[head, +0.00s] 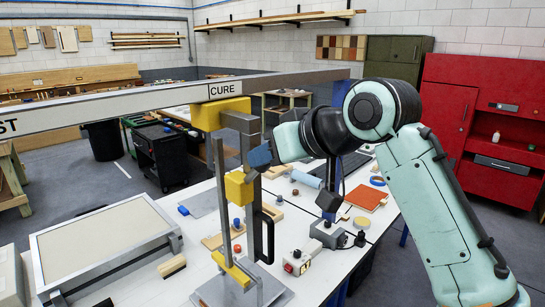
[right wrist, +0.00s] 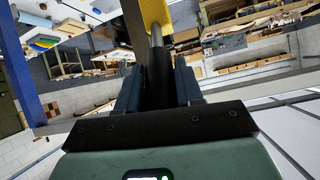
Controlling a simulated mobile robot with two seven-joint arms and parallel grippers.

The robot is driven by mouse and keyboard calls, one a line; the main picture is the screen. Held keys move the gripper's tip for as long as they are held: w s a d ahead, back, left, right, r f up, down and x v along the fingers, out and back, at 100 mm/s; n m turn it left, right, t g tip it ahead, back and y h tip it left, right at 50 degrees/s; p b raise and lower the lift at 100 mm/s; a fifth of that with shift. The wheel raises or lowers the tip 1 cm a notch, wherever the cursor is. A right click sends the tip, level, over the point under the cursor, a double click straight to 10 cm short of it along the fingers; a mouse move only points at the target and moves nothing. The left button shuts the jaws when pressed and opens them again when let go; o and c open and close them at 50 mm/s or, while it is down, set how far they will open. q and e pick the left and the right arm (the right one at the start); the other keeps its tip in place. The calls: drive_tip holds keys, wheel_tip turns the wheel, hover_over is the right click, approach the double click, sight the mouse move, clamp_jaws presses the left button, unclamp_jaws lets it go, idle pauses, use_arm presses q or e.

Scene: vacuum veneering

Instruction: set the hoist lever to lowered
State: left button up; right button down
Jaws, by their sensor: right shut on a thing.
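The hoist hangs from the overhead beam (head: 150,104) by a yellow trolley (head: 220,113). Below it are grey uprights, a yellow block (head: 238,188) and a yellow crossbar (head: 232,270) over a grey plate. My right gripper (head: 258,157) is up beside the hoist, just below the trolley. In the right wrist view the gripper (right wrist: 159,90) is shut on the hoist lever's dark grip (right wrist: 159,68), with a metal rod and yellow body beyond it. In the head view the gripper largely hides the lever. My left gripper is not in view.
An orange sheet (head: 366,198) lies farther back. The beam marked CURE runs across above the table.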

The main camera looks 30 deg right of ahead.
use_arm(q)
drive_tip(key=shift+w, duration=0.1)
use_arm(e)
drive_tip(key=shift+w+r, duration=0.1)
drive_tip(key=shift+r, duration=0.1)
idle(0.4)
drive_tip(key=c, duration=1)
unclamp_jaws()
drive_tip(key=shift+o, duration=1)
drive_tip(key=shift+a, duration=0.15)
drive_tip(key=v, duration=0.4)
drive_tip(key=shift+r, duration=0.2)
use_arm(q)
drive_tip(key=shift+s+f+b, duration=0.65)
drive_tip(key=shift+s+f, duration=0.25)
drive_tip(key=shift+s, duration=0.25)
use_arm(e)
drive_tip(key=s+d, duration=0.3)
drive_tip(key=s, duration=0.9)
drive_tip(key=shift+d, duration=0.35)
